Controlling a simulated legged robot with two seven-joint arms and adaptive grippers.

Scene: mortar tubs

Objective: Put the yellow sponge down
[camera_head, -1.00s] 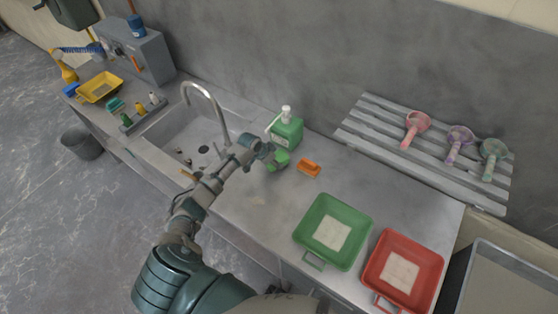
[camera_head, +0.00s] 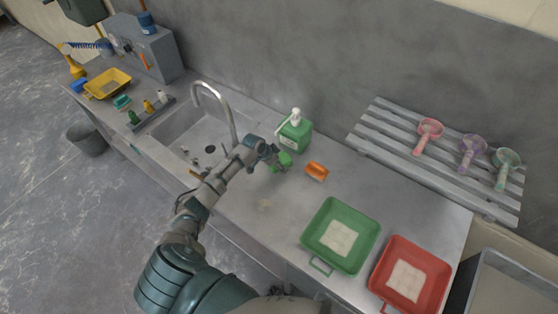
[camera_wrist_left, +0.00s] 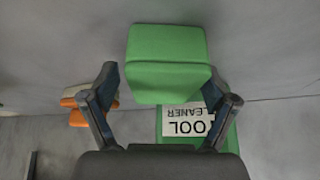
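I see no yellow sponge in either view. My left gripper (camera_head: 276,156) is over the counter, just in front of the green bottle with a white pump (camera_head: 294,136). A green block (camera_head: 284,163) is at its fingertips. In the left wrist view the green block (camera_wrist_left: 167,58) appears between the spread fingers of my left gripper (camera_wrist_left: 168,84), with a narrow gap seen beside the left finger. The bottle's label (camera_wrist_left: 184,122) shows upside down behind it. Whether the block rests on the counter is unclear. My right gripper is not in view.
An orange brush (camera_head: 317,171) lies right of the gripper. A green tray (camera_head: 312,240) and a red tray (camera_head: 377,278) stand at the right. The sink (camera_head: 172,128) with its tap is to the left. A yellow tray (camera_head: 120,90) stands at the far left.

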